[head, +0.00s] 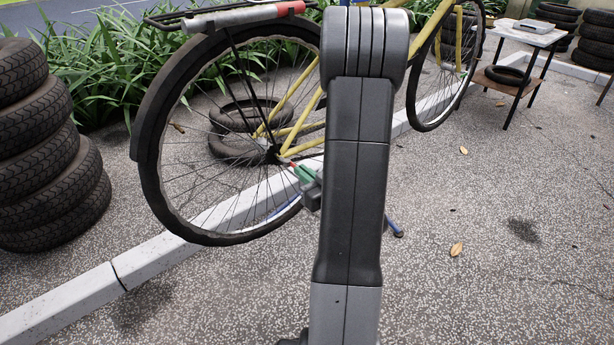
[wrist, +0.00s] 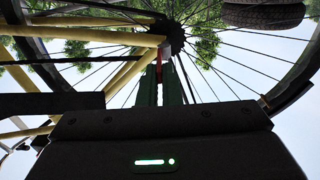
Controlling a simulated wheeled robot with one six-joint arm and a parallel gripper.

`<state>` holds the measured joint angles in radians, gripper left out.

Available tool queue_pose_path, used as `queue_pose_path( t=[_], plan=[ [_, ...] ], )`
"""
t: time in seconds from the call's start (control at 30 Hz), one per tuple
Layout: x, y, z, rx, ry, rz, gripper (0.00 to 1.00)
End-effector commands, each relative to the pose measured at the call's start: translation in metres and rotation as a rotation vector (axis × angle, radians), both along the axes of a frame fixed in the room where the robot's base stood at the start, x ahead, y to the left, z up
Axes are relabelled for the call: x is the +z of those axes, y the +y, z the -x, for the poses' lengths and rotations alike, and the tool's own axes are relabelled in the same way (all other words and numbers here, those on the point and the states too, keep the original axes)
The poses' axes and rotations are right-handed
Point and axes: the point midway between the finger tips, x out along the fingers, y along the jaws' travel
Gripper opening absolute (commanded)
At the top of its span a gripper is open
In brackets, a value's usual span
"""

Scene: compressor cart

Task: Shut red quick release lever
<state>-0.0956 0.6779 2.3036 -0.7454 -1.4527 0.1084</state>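The red quick release lever (head: 292,165) is at the hub of the bicycle's rear wheel. Only a small red part of it shows, just beyond my fingertips. In the wrist view a thin red piece (wrist: 159,66) shows at the fingertips, just below the dark hub (wrist: 174,38). My gripper (head: 303,172) has green fingers and reaches toward the hub from the right. Its fingers (wrist: 160,82) are close together at the red piece. I cannot tell whether they touch or grip it. The lever's full shape and angle are hidden.
The yellow bicycle (head: 312,103) stands over a white kerb (head: 165,255), its wheel spokes close around my gripper. Stacked tyres (head: 45,150) stand at the left. A small table (head: 530,35) is at the back right. The paving at right is mostly clear.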

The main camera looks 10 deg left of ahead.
Motion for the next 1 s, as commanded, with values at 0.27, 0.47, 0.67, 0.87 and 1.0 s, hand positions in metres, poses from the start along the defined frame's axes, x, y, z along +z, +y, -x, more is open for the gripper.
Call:
queue_pose_path(
  t=[0.27, 0.47, 0.67, 0.87, 1.0],
  plan=[
    [-0.002, 0.011, 0.011, -0.156, -0.003, -0.002, 0.0],
    [-0.001, 0.018, 0.016, -0.275, -0.001, -0.002, 0.0],
    [0.0, 0.025, 0.02, -0.395, -0.001, -0.003, 0.0],
    [0.001, 0.032, 0.023, -0.517, 0.0, -0.003, 0.0],
    [0.001, 0.037, 0.025, -0.603, 0.001, -0.002, 0.0]
  ],
)
